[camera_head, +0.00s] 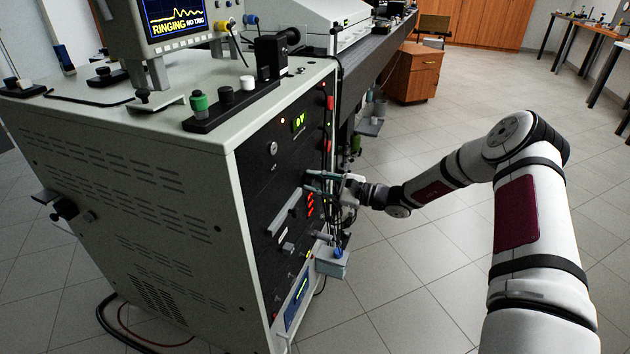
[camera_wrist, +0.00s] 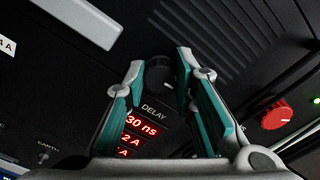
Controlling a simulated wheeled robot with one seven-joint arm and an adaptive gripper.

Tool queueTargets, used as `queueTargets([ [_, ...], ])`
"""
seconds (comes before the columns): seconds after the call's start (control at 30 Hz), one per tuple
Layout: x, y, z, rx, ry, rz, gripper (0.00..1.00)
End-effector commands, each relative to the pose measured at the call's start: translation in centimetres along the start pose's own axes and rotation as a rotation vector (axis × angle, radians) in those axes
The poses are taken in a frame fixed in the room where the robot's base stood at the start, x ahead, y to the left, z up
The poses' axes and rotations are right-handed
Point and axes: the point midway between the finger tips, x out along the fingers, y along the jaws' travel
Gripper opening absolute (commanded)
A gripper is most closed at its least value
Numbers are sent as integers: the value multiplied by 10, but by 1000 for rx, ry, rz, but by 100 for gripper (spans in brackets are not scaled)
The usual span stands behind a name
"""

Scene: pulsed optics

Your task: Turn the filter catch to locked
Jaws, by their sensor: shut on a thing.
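My gripper (camera_head: 309,181) reaches the black front panel of the grey cabinet from the right. In the wrist view its two teal fingers (camera_wrist: 158,72) are closed in on a small dark, round knob-like piece (camera_wrist: 160,73). The piece sits just above the DELAY label, beside a ribbed black grille (camera_wrist: 222,38). The fingers hide its sides. No filter or locked marking can be read, so I cannot tell whether this piece is the filter catch or which way it is turned. In the head view the gripper hides it.
Red number displays (camera_wrist: 138,125) lie just below the fingers. A red knob (camera_wrist: 277,115) is at the right in the wrist view. A pale bar handle (camera_head: 285,212) stands out from the panel. A small blue-grey box (camera_head: 332,263) is below my gripper. Floor to the right is clear.

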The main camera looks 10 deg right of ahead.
Motion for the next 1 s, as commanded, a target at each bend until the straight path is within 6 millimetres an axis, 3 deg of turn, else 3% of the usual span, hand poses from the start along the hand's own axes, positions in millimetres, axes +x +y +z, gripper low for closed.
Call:
queueTargets([
  [0.73, -1, 1, -1, 87, 2, 1, 0],
  [0.77, -1, 1, -1, 87, 2, 1, 29],
  [0.83, -1, 1, -1, 87, 2, 1, 44],
  [1.0, -1, 0, -1, 86, 1, 1, 44],
])
